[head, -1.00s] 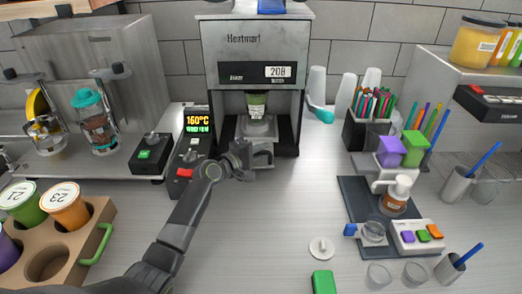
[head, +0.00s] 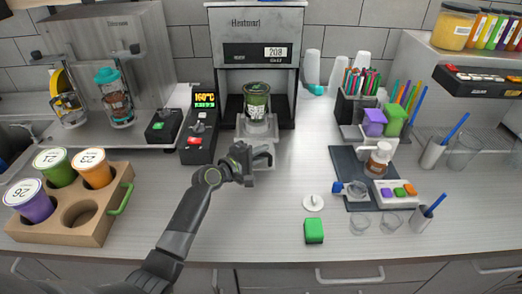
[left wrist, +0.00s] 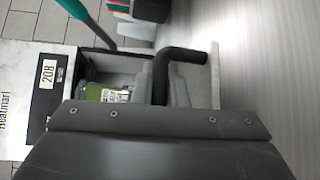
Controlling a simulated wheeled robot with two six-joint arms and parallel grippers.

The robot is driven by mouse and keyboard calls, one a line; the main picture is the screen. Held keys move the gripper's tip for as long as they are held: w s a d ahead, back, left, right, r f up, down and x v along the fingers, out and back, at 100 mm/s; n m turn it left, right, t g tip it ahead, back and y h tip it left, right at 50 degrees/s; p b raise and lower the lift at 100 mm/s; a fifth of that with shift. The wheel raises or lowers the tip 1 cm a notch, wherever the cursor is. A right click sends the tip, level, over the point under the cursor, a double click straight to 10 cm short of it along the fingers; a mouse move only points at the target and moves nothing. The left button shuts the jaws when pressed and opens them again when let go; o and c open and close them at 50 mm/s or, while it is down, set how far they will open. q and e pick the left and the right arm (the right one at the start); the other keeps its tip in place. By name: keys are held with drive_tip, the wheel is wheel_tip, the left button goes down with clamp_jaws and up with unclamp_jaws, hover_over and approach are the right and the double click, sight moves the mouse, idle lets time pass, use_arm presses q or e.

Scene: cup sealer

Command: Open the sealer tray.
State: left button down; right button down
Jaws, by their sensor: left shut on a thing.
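The grey sealer (head: 253,50) stands at the back centre, its display reading 208. Its tray (head: 258,127) sticks out in front of the dark opening and carries a green cup (head: 256,97). My left gripper (head: 250,160) is shut on the tray handle (head: 265,153) at the tray's front. My right gripper is out of view.
A control box (head: 199,135) showing 160°C stands left of the sealer. A wooden cup holder (head: 100,228) is at the front left. A pen holder (head: 358,108) and a dark mat (head: 345,168) are on the right. The counter in front of the tray is clear.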

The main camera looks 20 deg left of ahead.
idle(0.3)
use_arm(q)
drive_tip(key=c, duration=1.5)
unclamp_jaws()
drive_tip(key=shift+o, duration=0.2)
drive_tip(key=shift+s, duration=0.1)
drive_tip(key=b+v, duration=0.2)
drive_tip(key=v, duration=1.5)
drive_tip(key=shift+s+a+f, duration=0.1)
drive_tip(key=shift+a, duration=0.05)
drive_tip(key=shift+s+f, duration=0.1)
